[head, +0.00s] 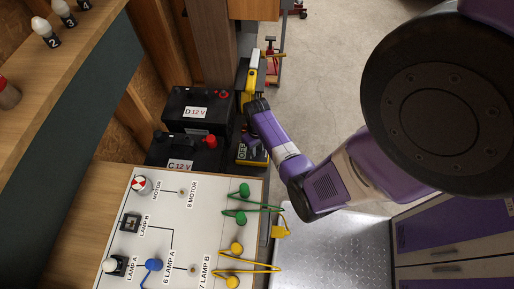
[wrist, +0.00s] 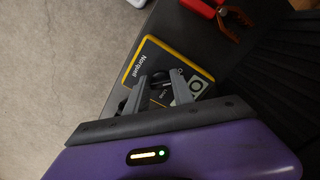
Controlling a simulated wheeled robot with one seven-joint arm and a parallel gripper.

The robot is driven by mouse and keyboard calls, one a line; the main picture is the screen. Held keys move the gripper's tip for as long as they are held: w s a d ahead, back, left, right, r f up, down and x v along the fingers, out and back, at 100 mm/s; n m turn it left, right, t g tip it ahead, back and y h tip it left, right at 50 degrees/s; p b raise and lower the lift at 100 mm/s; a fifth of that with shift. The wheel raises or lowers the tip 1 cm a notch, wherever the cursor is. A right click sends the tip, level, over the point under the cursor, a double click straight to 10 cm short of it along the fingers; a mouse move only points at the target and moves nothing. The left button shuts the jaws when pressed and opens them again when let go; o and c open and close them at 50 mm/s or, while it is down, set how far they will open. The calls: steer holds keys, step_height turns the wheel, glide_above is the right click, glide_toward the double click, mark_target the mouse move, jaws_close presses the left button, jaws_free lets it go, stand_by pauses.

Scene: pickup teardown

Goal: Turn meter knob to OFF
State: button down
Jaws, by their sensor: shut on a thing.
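The meter (wrist: 148,58), black-faced with a yellow edge and the name "Norquell", lies on a dark surface in the wrist view. My gripper (wrist: 158,86) is over its face, its two fingers closed around a small dark knob (wrist: 161,77). The fingers hide part of the knob, and I cannot read its setting. In the head view my gripper (head: 256,106) is at the dark stand beside the batteries.
Batteries marked D 12 V (head: 196,112) and C 12 V (head: 180,165) stand left of my gripper. A white lamp board (head: 150,215) with green and yellow leads is in front.

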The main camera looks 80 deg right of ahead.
mark_target(257, 150)
stand_by(0.4)
steer(key=c, duration=1.1)
jaws_free()
step_height(257, 150, up, 8)
steer(key=shift+f+p, duration=0.1)
steer(key=shift+p, duration=0.35)
